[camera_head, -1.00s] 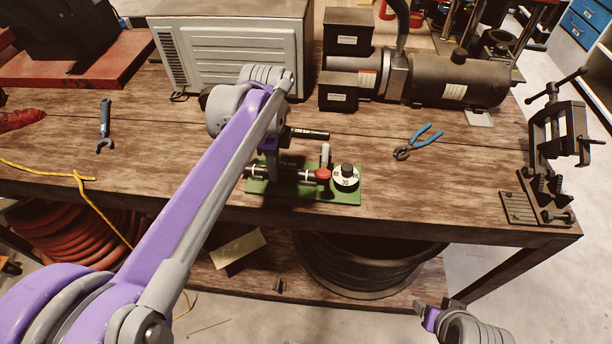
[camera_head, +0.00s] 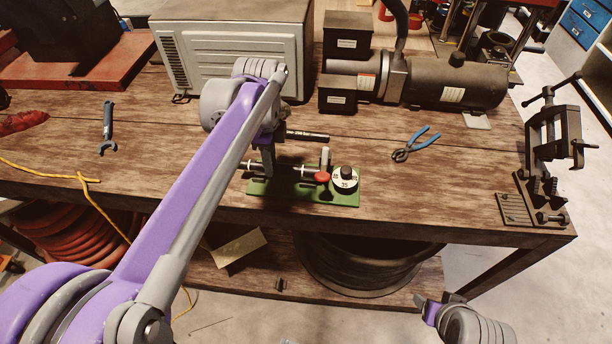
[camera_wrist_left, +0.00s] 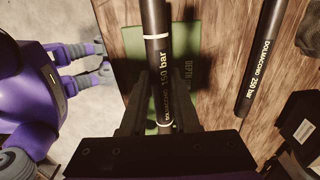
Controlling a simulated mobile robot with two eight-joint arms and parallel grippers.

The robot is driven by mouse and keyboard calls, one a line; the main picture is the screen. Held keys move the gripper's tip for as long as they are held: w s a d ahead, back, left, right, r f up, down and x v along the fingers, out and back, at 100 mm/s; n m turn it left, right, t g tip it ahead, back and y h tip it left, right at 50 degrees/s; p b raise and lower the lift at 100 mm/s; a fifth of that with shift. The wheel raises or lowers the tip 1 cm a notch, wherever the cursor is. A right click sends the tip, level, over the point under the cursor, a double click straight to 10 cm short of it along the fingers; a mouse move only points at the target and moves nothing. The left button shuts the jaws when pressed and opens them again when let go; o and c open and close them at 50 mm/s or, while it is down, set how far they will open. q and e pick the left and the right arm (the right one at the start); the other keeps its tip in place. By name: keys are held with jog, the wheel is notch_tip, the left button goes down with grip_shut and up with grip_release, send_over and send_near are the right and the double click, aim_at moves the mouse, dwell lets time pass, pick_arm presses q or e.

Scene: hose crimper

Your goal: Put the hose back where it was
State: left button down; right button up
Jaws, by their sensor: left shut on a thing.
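A black hose marked 150 bar (camera_wrist_left: 157,50) with pale bands runs lengthwise between the fingers of my left gripper (camera_wrist_left: 152,128) in the left wrist view. In the head view my left gripper (camera_head: 265,168) is shut on it, above the left part of the green crimper base (camera_head: 290,192). The crimper has a red knob (camera_head: 322,177) and a white dial (camera_head: 345,180). Whether the hose touches the crimper I cannot tell. A second black hose (camera_head: 308,135), marked 250 bar in the left wrist view (camera_wrist_left: 262,60), lies on the table behind. My right gripper (camera_head: 436,300) seems open and empty, low at the front.
Blue pliers (camera_head: 415,145) lie right of the crimper and a blue wrench (camera_head: 107,130) lies left. A grey box (camera_head: 235,50) and a dark motor (camera_head: 440,80) stand behind. A vise-like tool (camera_head: 550,150) stands at the right edge. The wooden table (camera_head: 440,190) is clear between.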

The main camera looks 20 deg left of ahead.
pick_arm(q)
jog(key=shift+r+p, duration=1.25)
jog(key=shift+r, duration=1)
pick_arm(e)
jog(key=r, duration=0.1)
jog(key=w+r, duration=0.1)
jog(key=r, duration=0.1)
jog(key=shift+w+r, duration=0.1)
jog(key=shift+r, duration=0.2)
pick_arm(q)
jog(key=shift+w, duration=0.15)
pick_arm(e)
jog(key=shift+a, duration=0.1)
